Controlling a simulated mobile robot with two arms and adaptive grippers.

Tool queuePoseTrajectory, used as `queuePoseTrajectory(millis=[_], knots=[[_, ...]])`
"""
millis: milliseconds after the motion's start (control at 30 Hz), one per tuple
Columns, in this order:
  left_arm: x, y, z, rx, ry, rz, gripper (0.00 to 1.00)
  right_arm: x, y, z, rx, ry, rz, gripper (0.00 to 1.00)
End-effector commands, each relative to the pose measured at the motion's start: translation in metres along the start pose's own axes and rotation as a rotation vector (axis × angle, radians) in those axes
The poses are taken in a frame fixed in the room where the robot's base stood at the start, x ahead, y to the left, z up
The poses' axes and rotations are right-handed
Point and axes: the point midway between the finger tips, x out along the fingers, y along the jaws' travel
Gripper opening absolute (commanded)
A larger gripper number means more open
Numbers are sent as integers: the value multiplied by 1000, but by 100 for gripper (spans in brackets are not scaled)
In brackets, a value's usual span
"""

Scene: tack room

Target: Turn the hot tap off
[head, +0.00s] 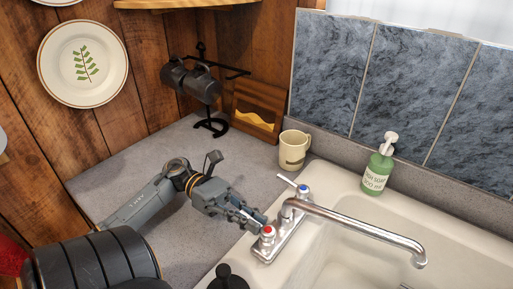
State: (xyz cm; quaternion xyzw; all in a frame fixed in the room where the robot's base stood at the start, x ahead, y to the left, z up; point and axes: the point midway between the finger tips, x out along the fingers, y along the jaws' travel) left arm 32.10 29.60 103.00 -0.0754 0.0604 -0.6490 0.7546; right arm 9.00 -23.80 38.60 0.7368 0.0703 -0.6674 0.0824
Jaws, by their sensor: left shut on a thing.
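The chrome faucet (345,222) stands at the sink's back-left edge, its long spout reaching right over the basin. The hot tap (267,231) has a red cap and sits at the near end of the faucet base. The cold tap (302,189) has a blue cap and a lever pointing up and left. My left gripper (256,222) comes in from the left, low over the counter, and is shut on the hot tap's handle. Its fingers hide most of that handle. No water stream shows at the spout. My right gripper is out of view.
The white sink (330,265) fills the lower right. A cream mug (293,150) and a green soap bottle (378,165) stand behind the faucet. Dark mugs (190,80) hang on a black rack at the back. The grey counter (150,155) is clear behind my left arm.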

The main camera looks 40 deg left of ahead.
Motion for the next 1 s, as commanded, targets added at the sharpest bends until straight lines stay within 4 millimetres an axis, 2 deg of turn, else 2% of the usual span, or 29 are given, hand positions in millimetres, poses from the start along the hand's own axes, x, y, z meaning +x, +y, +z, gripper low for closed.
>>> queuePoseTrajectory(millis=[200, 233, 333, 500, 767, 867, 1000], knots=[[3, -1, -2, -2, 5, -8, 0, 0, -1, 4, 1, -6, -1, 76], [3, -1, -2, -2, 5, -8, 14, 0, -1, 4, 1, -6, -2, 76], [3, -1, -2, -2, 5, -8, 34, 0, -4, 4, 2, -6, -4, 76], [2, -1, -1, -2, 4, -6, 35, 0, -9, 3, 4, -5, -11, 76], [-2, 0, -1, -2, 3, -2, 35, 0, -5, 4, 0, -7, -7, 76], [-12, 0, -1, -2, 3, -1, 35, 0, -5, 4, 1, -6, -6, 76], [-39, 1, 0, -2, 4, 0, 35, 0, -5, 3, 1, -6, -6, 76]])
